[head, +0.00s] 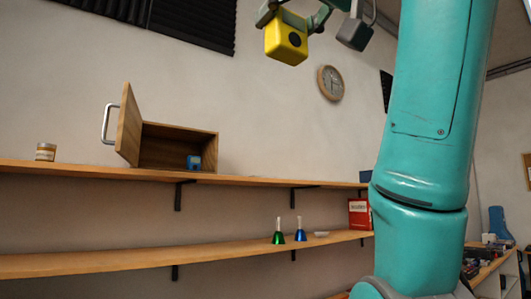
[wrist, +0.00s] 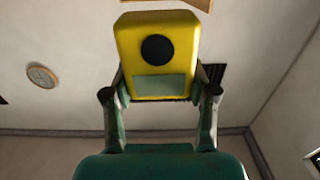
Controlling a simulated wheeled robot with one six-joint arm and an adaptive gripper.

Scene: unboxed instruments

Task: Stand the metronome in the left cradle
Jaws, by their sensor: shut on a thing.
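A yellow box-shaped device (head: 285,40) with a round black dial, which I take to be the metronome, is held high in front of the wall in the head view. It also shows in the wrist view (wrist: 158,50), with its dial above a pale green panel. My gripper (wrist: 160,86) is shut on it, one finger at each side of its lower part. In the head view my gripper (head: 290,20) is partly cut off by the top edge. I cannot make out a left cradle in either view.
An open wooden cabinet (head: 205,136) with a blue thing (head: 194,161) inside and a jar (head: 45,152) stand on the upper shelf. Its door (head: 129,125) swings outward. The lower shelf holds a green flask (head: 279,238), a blue flask (head: 300,235) and a red box (head: 359,213).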

